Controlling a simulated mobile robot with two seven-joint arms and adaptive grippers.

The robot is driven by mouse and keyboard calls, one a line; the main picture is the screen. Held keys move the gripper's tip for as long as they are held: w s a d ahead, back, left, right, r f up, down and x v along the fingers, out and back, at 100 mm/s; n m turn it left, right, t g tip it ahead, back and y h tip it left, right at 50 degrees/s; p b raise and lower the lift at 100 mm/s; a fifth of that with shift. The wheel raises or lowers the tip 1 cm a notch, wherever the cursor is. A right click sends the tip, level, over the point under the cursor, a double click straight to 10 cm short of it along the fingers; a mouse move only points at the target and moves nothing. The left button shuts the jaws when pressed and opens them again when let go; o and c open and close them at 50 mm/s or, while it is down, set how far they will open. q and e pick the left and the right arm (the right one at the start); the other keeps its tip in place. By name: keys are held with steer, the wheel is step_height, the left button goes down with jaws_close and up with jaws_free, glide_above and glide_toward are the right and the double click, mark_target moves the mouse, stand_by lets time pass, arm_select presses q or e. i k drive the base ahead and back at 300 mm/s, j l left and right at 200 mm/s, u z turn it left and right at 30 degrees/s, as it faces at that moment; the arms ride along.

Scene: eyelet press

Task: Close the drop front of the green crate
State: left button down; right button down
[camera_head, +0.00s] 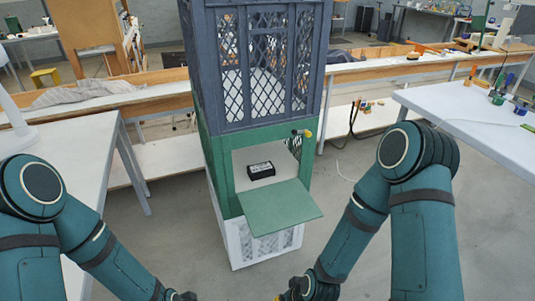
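The green crate (218,166) is the middle one of a stack in the centre of the head view. Its drop front (279,207) is open, folded down and sticking out toward me. A black box with a white label (261,170) lies inside the crate, visible through the opening. A small yellow and dark part (301,133) sits at the opening's upper right edge. My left gripper (183,296) and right gripper (290,293) are at the bottom edge, below and apart from the drop front. Both are mostly cut off, so their fingers cannot be made out.
A tall blue-grey mesh crate (262,65) stands on the green crate. A white crate (258,246) is under it on the grey floor. White tables stand at left (75,150) and right (470,118). A wooden-edged bench (365,71) runs behind the stack.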

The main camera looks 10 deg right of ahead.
mark_target(270, 209)
steer(key=k+l+z, duration=0.1)
steer(key=k, duration=0.25)
steer(key=i+l+u, duration=0.25)
steer(key=u, duration=0.2)
steer(key=i+l+u, duration=0.5)
steer(key=k+j, duration=0.05)
steer(key=k, duration=0.05)
